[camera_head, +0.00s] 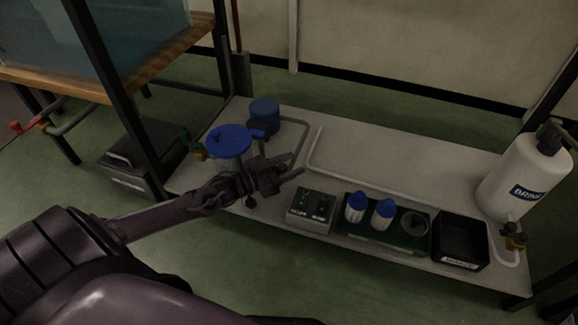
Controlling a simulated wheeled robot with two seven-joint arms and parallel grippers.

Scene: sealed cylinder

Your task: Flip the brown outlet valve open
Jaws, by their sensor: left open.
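My left gripper (284,175) is open in front of the clear cylinder with the blue lid (229,139). The gripper and wrist hide part of the cylinder's lower side. A brown fitting (515,241) sits low on the white BRINE bottle (526,172) at the far right, well away from the gripper. A small brassy-brown fitting (200,153) with a green handle (186,141) is at the cylinder's left side, behind my left wrist. Which way either handle is turned is too small to tell. My right gripper is not in view.
On the grey bench (420,170) stand a dark blue container (264,115), a control box (311,210), a green rack (380,240) with two blue-capped bottles, and a black bin (461,240). A pale bent tube lies mid-bench. A tank on a wooden shelf (150,68) rises at left.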

